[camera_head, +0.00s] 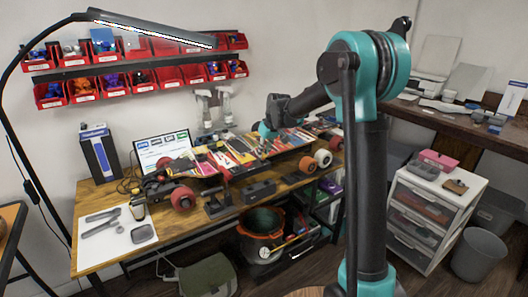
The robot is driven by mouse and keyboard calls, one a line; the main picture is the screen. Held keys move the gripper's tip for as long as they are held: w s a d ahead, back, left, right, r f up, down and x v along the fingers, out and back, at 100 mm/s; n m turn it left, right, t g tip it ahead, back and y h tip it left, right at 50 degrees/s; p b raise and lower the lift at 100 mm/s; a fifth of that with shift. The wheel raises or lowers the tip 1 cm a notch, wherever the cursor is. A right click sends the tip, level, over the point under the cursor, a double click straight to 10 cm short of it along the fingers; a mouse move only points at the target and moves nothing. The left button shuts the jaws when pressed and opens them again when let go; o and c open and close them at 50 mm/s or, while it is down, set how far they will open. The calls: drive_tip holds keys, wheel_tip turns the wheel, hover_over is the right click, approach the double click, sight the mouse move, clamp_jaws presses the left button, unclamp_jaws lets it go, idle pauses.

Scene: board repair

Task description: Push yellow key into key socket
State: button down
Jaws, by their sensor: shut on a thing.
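My gripper (264,146) is at the end of my teal and black arm, low over the middle of the colourful board (215,159) on the workbench. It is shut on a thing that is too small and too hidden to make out. The board is long, has wheels at its sides and lies raised above the bench top. I cannot pick out the yellow key or the key socket in this view. I cannot tell whether the fingertips touch the board.
A white mat (90,249) with grey tools lies on the bench's left front. A lamp (150,27) arches over the left side. Red bins (84,92) hang on the wall. A white drawer unit (440,205) and a grey bin (478,254) stand at right.

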drive_tip(key=shift+f, duration=1)
idle(1.6)
drive_tip(key=c, duration=1)
unclamp_jaws()
drive_tip(key=shift+r, duration=0.35)
drive_tip(key=shift+r, duration=0.4)
drive_tip(key=shift+r, duration=0.3)
drive_tip(key=shift+r, duration=0.35)
drive_tip(key=shift+r, duration=0.15)
